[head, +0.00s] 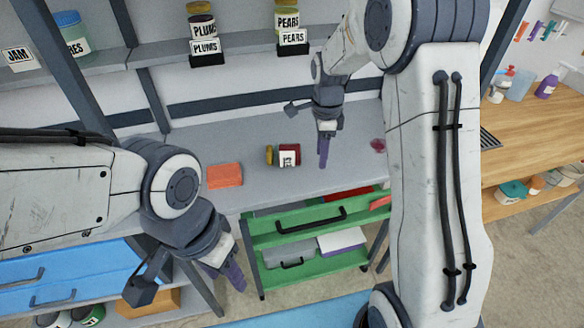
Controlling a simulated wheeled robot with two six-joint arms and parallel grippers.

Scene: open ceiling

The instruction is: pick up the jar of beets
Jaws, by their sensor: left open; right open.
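A jar with dark red contents (283,153), likely the beets, lies on its side on the grey worktop (240,135). Its yellowish lid points left, and its small white label is too small to read. My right gripper (324,160) is open and empty, pointing down just right of the jar and apart from it. My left gripper (228,278) is open and empty, low in front of the worktop, left of the green drawer unit.
An orange-red block (224,175) lies left of the jar. A dark red round item (378,146) lies to the right. Plums (203,27) and pears (289,20) jars stand on the shelf above. A green drawer unit (262,240) and blue drawers (60,272) are below.

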